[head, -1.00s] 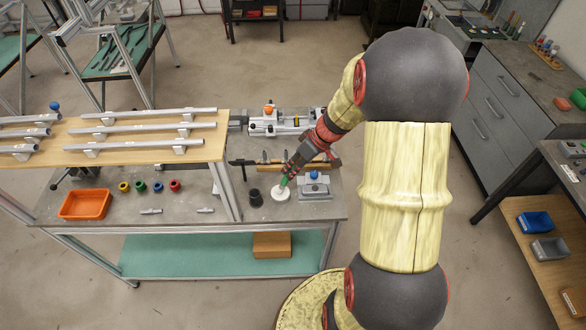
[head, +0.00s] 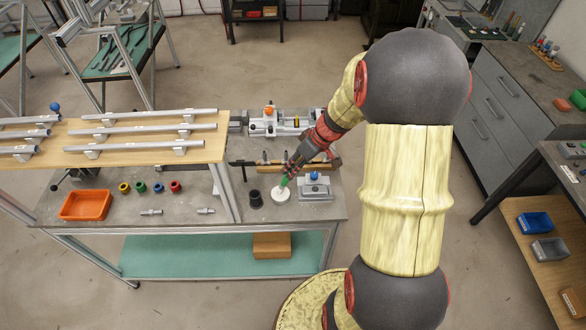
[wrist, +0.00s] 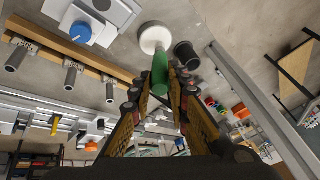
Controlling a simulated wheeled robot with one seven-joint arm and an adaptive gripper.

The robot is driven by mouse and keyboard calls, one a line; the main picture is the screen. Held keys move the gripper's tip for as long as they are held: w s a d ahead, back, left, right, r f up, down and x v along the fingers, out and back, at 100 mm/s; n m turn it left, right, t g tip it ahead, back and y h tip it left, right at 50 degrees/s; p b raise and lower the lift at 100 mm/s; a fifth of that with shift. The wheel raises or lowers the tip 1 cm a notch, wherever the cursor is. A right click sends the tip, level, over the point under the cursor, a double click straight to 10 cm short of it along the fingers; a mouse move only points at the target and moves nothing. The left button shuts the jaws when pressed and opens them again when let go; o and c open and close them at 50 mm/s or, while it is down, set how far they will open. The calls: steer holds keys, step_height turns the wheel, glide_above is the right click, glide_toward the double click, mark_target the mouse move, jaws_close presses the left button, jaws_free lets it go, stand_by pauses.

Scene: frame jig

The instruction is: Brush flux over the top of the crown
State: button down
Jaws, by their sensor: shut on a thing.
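My gripper (head: 289,175) is shut on a green-handled brush (head: 285,181), above the right part of the work table. The handle also shows between the fingers in the wrist view (wrist: 160,72). The brush points down at a round white pot (head: 281,195), which also shows in the wrist view (wrist: 154,38). The brush's tip is hidden, so I cannot tell whether it touches the pot or its contents. A grey fixture with a blue knob (head: 315,185) stands just right of the pot. I cannot pick out the crown with certainty.
A dark cup (head: 255,198) stands close left of the pot. Behind is a wooden rack (head: 322,165) with several grey tubes. An orange bin (head: 86,205), several coloured rings and two small metal fittings lie to the left. A raised wooden shelf (head: 140,151) carries long tubes.

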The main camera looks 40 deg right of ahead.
steer(key=shift+r+p, duration=1.1)
steer(key=shift+r, duration=1.95)
